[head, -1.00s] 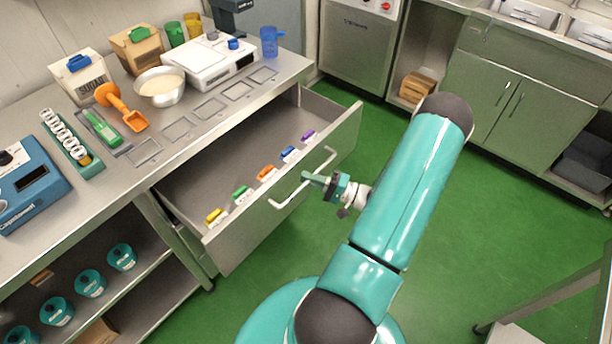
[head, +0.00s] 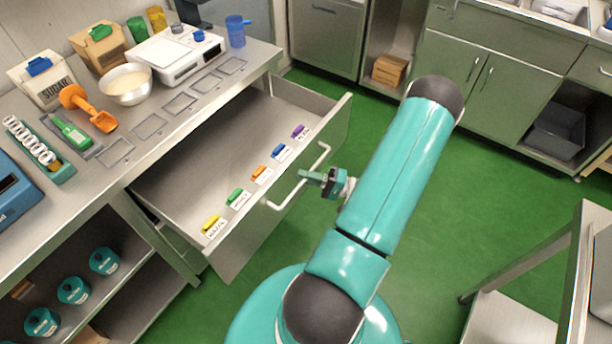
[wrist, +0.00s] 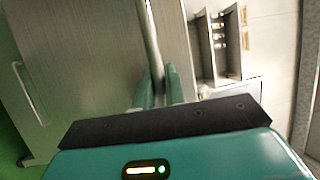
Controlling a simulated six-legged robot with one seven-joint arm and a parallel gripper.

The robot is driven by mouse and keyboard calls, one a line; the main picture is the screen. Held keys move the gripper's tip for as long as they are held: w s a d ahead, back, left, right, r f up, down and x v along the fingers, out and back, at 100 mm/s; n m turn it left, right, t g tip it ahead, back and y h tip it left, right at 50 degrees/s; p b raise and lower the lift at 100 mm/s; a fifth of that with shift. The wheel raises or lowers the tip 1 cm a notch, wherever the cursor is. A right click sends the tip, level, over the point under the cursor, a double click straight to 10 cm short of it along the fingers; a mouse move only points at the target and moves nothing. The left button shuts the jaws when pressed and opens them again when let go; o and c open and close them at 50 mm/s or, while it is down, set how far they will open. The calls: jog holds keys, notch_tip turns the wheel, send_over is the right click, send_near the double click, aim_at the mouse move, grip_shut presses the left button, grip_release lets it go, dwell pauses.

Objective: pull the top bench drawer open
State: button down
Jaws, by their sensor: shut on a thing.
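The top bench drawer (head: 185,172) stands far out from under the bench top, its inside showing. Colored clips with labels, such as the purple clip (head: 299,131) and the yellow clip (head: 211,223), sit in a row along its front. A pale bar handle (head: 284,203) runs across the outside of the drawer front. My gripper (head: 308,177) is shut on this handle near its middle. In the wrist view the handle (wrist: 151,40) runs down between the fingertips of my gripper (wrist: 157,86).
The bench top holds a scale (head: 178,55), a white bowl (head: 128,84), an orange scoop (head: 88,108) and a blue cup (head: 236,31). Teal canisters stand on the shelf below. Green floor (head: 430,200) is clear to the right, up to a metal table (head: 540,255).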

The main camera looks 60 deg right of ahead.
jog(key=c, duration=1.5)
grip_release()
jog(key=shift+o, duration=0.2)
jog(key=v, duration=1.4)
jog(key=shift+w, duration=0.1)
jog(key=w+a+r+n+g+y, duration=0.2)
jog(key=w+a+r+n+g, duration=0.5)
jog(key=w+a+r+g, duration=0.95)
jog(key=s+a+r+n+t+h, duration=0.1)
jog(key=a+r+n+t+h, duration=0.1)
jog(key=a+r+h, duration=0.3)
jog(key=s+a+r+n+t+h, duration=0.1)
jog(key=a+r+h, duration=0.4)
jog(key=a+r, duration=0.7)
jog(key=a+n+t, duration=0.1)
jog(key=a+n, duration=0.1)
jog(key=a, duration=0.2)
jog(key=shift+s+r, duration=0.25)
jog(key=shift+s, duration=0.05)
